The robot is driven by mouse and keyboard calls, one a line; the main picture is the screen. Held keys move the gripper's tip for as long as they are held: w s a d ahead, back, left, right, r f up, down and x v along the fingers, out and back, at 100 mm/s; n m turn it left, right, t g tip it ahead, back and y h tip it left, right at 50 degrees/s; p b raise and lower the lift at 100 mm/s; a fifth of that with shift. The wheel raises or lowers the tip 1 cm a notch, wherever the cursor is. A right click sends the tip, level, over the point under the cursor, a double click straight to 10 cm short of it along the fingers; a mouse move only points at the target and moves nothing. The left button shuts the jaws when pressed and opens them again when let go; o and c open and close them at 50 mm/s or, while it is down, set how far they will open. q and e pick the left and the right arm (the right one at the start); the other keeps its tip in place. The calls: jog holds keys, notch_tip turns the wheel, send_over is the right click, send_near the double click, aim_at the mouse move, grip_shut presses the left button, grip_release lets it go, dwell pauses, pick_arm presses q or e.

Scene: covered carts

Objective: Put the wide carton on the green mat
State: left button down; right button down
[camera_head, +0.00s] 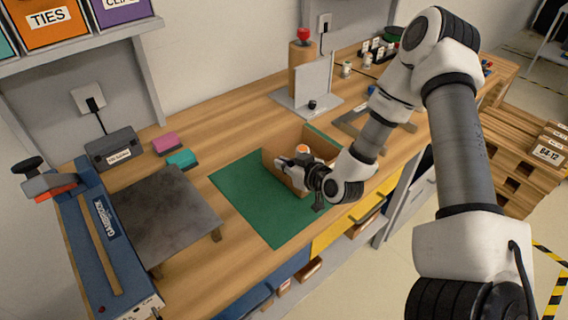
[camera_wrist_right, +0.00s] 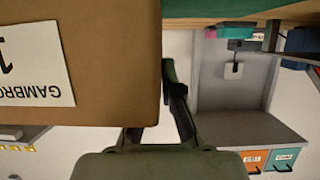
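The wide carton (camera_head: 271,166) is brown and open-topped. In the head view it is over the right part of the green mat (camera_head: 245,195); I cannot tell if it rests on it or hangs just above. My right gripper (camera_head: 300,166) is at the carton and covers part of it. In the right wrist view the labelled carton wall (camera_wrist_right: 110,60) fills the upper left. One finger of the right gripper (camera_wrist_right: 160,80) lies along the wall's edge, and the other is hidden behind the carton; the gripper appears shut on the carton's side. My left gripper is out of view.
A dark grey plate (camera_head: 160,215) and a blue tool (camera_head: 105,245) are left of the mat. Pink (camera_head: 165,143) and teal (camera_head: 182,159) blocks lie behind it. A grey stand (camera_head: 308,95) is behind the carton. Bare wood shows between them.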

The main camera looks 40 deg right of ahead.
jog(key=c, duration=1.3)
grip_release()
jog(key=shift+f, duration=0.15)
jog(key=shift+r, duration=0.3)
jog(key=p+v, duration=0.1)
jog(key=v, duration=0.5)
jog(key=shift+d+r+p, duration=0.1)
jog(key=shift+p, duration=0.3)
jog(key=p+v, duration=0.4)
jog(key=v, duration=0.2)
